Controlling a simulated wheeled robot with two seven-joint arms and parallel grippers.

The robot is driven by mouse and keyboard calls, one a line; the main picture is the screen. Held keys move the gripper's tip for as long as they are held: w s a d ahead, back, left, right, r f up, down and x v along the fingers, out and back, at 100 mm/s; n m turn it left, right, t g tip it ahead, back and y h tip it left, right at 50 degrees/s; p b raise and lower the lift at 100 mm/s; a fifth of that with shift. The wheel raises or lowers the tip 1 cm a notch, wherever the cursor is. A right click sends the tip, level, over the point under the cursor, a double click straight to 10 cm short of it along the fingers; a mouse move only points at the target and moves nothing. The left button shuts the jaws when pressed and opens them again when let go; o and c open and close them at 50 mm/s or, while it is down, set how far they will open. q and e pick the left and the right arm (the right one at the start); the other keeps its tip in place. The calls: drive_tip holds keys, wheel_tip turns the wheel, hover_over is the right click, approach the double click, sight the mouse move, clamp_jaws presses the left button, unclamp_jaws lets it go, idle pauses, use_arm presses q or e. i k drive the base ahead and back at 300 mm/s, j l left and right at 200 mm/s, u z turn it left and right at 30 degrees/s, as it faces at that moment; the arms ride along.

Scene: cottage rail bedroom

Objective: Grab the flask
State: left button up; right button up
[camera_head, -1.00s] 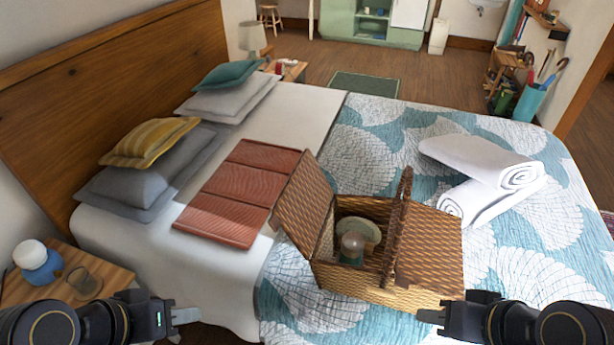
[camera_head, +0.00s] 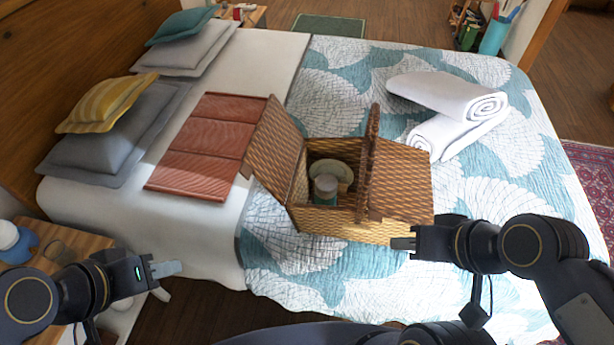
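My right gripper (camera_head: 402,243) is just outside the basket's front right corner, apart from the flask and empty. My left gripper (camera_head: 168,268) is empty over the gap between the nightstand and the bed, well left of the basket. Both grippers' fingers show side-on, so their opening is unclear.
A pale plate (camera_head: 332,168) sits behind the flask in the basket. The basket's left lid (camera_head: 272,150) stands raised, and its handle (camera_head: 371,160) is upright right of the flask. Rolled white towels (camera_head: 440,95) lie behind right. A nightstand (camera_head: 85,245) is at left.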

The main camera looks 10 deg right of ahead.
sight(325, 184)
drive_tip(key=i+j+z, duration=0.1)
drive_tip(key=j, duration=0.25)
drive_tip(key=i+j+z, duration=0.1)
drive_tip(key=i+j, duration=0.15)
drive_tip(key=i+j+z, duration=0.1)
drive_tip(key=j, duration=0.35)
drive_tip(key=i+j+z, duration=0.1)
drive_tip(key=j, duration=0.3)
drive_tip(key=i, duration=0.05)
